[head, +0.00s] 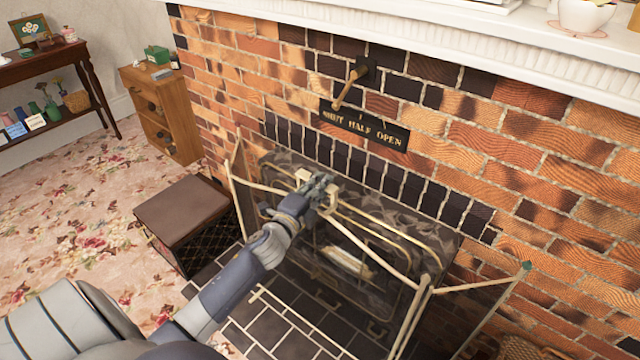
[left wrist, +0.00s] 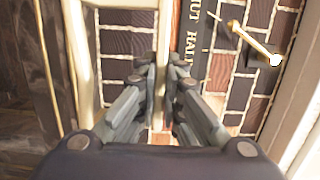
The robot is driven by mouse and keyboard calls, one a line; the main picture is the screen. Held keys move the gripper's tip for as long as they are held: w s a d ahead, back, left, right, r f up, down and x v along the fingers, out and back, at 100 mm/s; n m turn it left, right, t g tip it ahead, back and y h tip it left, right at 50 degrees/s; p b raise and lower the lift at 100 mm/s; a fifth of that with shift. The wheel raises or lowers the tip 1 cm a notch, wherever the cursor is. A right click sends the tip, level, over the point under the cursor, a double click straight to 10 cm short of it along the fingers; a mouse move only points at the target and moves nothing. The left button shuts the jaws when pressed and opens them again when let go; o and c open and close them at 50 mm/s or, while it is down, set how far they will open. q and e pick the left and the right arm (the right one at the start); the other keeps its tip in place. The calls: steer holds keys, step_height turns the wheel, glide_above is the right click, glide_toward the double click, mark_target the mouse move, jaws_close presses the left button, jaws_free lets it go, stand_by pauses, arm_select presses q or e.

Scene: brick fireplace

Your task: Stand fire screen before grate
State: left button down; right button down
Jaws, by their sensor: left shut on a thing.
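The fire screen (head: 380,245) is a pale brass frame with see-through mesh panels and angled side wings. It stands upright in front of the fireplace opening, over the dark hearth tiles. The grate is behind the mesh, partly hidden, with a pale shape (head: 348,262) showing there. My right gripper is out of view.
A brown-topped box (head: 182,210) stands on the floor close to the screen's left wing. A "shut half open" plate (head: 364,126) and a lever (head: 350,84) are on the brick wall above. Floral carpet (head: 60,200) lies open to the left.

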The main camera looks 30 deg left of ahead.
arm_select(q)
steer(key=shift+r, duration=0.4)
